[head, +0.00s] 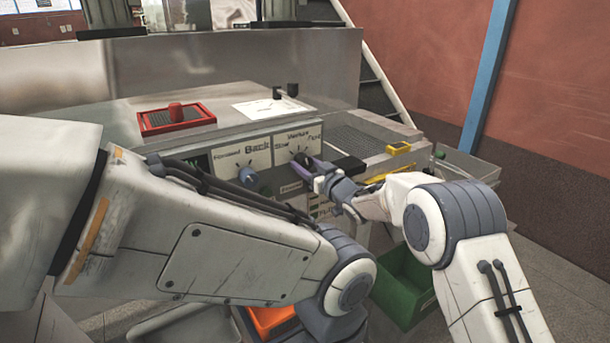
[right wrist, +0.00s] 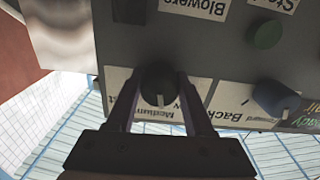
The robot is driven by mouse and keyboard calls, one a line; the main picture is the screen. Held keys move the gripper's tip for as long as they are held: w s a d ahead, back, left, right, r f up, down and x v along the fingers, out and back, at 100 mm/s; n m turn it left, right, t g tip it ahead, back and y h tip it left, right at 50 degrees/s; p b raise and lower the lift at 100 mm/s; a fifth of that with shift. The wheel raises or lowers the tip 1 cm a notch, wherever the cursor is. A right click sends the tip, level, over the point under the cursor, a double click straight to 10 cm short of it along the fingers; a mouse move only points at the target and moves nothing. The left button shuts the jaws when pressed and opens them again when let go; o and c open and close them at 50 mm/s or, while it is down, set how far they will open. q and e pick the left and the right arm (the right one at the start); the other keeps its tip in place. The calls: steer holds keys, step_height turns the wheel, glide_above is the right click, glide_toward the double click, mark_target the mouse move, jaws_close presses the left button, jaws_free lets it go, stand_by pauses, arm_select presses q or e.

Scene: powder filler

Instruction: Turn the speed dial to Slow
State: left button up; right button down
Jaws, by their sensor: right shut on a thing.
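The speed dial is a black round knob on the machine's front panel (head: 229,161), and it shows in the right wrist view (right wrist: 158,80). Its plate reads Slow, Medium and Fast. In the right wrist view, which is upside down, the dial's white mark points toward the Medium label. My right gripper (head: 317,172) is shut on the dial, with one finger on each side of it, as the right wrist view also shows (right wrist: 159,100). My left arm crosses the head view, but its gripper is out of frame.
A blue knob (head: 248,177) sits beside the dial, with a green button (right wrist: 265,35) near it. A red tray (head: 150,122) and a white sheet (head: 262,109) lie on the machine top. A green bin (head: 405,290) and an orange bin (head: 270,320) stand below.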

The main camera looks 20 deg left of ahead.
steer(key=n+b, duration=0.3)
steer(key=b, duration=0.1)
steer(key=shift+f, duration=0.2)
steer(key=shift+r+n+b, duration=0.25)
steer(key=shift+n+b, duration=1.3)
steer(key=shift+n, duration=0.05)
steer(key=shift+c, duration=1.5)
jaws_free()
steer(key=shift+d, duration=0.1)
steer(key=shift+s+d+b, duration=0.2)
steer(key=shift+d+b, duration=0.15)
steer(key=b+v, duration=0.3)
steer(key=v, duration=0.6)
steer(key=shift+s+d, duration=0.2)
